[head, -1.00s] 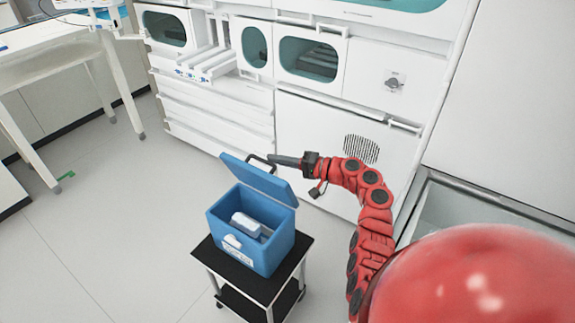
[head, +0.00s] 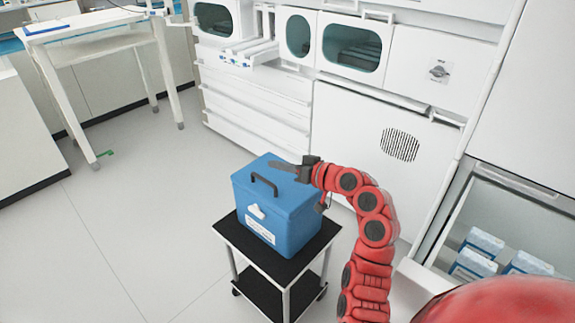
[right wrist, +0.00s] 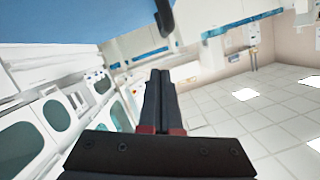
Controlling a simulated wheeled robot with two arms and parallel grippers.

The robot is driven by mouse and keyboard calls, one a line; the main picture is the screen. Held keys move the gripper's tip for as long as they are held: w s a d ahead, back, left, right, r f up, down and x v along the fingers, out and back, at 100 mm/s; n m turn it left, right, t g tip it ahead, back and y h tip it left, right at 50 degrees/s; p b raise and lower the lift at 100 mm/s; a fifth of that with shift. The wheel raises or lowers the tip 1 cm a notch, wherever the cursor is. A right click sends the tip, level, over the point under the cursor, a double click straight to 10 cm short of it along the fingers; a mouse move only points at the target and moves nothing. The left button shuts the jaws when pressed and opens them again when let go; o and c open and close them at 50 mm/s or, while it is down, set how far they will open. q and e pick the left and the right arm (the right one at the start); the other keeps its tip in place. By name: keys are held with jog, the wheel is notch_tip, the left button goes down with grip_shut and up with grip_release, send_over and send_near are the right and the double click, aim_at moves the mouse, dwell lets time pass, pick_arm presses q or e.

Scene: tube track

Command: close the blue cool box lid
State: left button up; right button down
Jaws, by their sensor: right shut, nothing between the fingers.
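The blue cool box (head: 268,215) stands upright on a small black-topped cart. Its lid (head: 291,192) lies down flat over the box, and no gap shows along the rim. The dark lid handle (head: 264,182) stands up from the top. My right gripper (head: 272,164) is shut and empty, at the lid's far edge and pointing left; I cannot tell whether it touches the lid. In the right wrist view its fingers (right wrist: 159,77) are together, with the blue lid (right wrist: 60,18) at upper left and the handle (right wrist: 164,16) at the top. My left gripper is not in view.
The cart (head: 240,236) has a lower shelf. White cabinets (head: 345,135) stand close behind the box. At right is an open bin (head: 520,215) with several blue-white packs. A white table (head: 100,40) is far left.

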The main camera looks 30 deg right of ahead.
jog(key=shift+s+a+f+n+h+b, duration=0.25)
jog(key=shift+a+f+n+b, duration=0.3)
jog(key=shift+f+b, duration=0.3)
jog(key=shift+s+a+f+n+h+b, duration=0.2)
jog(key=shift+a+f+n+b, duration=0.35)
jog(key=shift+f+b, duration=0.25)
